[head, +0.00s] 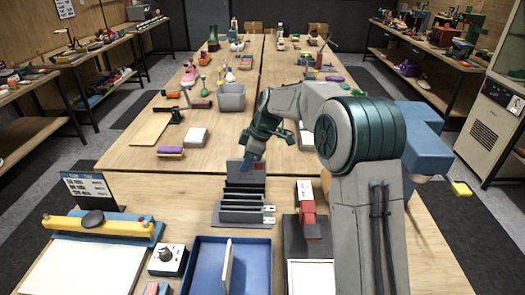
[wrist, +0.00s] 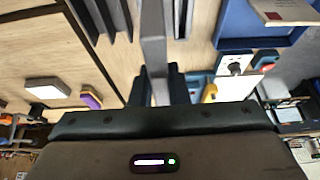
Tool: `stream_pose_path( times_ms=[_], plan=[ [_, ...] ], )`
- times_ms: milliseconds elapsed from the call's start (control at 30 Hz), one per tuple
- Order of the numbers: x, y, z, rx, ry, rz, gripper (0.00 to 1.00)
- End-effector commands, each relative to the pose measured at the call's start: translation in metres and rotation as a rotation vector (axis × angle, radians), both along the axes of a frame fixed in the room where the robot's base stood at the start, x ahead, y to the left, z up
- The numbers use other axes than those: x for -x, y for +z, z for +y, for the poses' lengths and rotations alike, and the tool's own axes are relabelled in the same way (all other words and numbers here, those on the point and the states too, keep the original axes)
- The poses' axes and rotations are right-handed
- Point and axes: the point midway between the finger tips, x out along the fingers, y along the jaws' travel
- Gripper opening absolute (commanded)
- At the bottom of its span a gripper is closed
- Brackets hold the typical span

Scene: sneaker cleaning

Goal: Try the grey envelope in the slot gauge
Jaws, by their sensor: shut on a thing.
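The grey envelope (wrist: 153,45) stands nearly edge-on between the two fingers of my gripper (wrist: 157,88) in the wrist view. In the head view, a dark grey upright panel with a small red mark, apparently this envelope (head: 237,173), is just below my gripper (head: 251,155). The slot gauge (head: 244,213) is a dark grey rack of parallel upright plates with small white labels at its right side. It also shows beside the envelope in the wrist view (wrist: 103,15). My gripper is above the gauge. I cannot tell whether the envelope's lower edge is within a slot.
A blue tray (head: 200,284) holding a pale upright envelope (head: 227,265) is in front of the gauge. A black stand with a red part (head: 308,222) is at its right. A dial box (head: 168,260) and a yellow-barred blue device (head: 104,228) are left.

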Motion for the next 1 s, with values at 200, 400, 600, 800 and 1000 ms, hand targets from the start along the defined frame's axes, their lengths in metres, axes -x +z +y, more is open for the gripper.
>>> stream_pose_path(
  times_ms=[200,400,600,800,1000],
  plan=[
    [0.036,0.002,0.019,0.004,-0.004,0.0,0.0],
    [0.044,-0.001,0.022,0.005,-0.007,0.0,0.0],
    [0.044,-0.011,0.022,0.004,-0.007,0.0,0.0],
    [0.044,-0.029,0.022,0.004,-0.007,0.002,0.0],
    [0.044,-0.049,0.022,0.005,-0.007,0.001,0.0]
  ],
)
